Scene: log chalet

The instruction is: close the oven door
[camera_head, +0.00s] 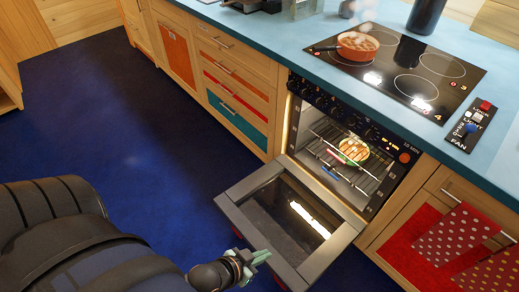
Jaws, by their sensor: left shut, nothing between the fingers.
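The oven (350,150) is built into the wooden counter front, and its lit inside shows a wire rack with a round dish of food (354,150) on it. The oven door (228,203) is folded down and open, lying roughly flat in front of the oven, with a glass window in its middle. My left gripper (260,256) is shut and empty at the near left edge of the door. I cannot tell whether it touches the door. Part of the door's near edge is hidden by the gripper. My right gripper is not in view.
The blue counter holds a cooktop (420,84) with a steaming orange pan (358,46) and a fan control panel (472,124). Drawers (235,75) line the left. Red dotted cloths (455,236) hang at right. The dark blue floor (130,130) left of the door is clear.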

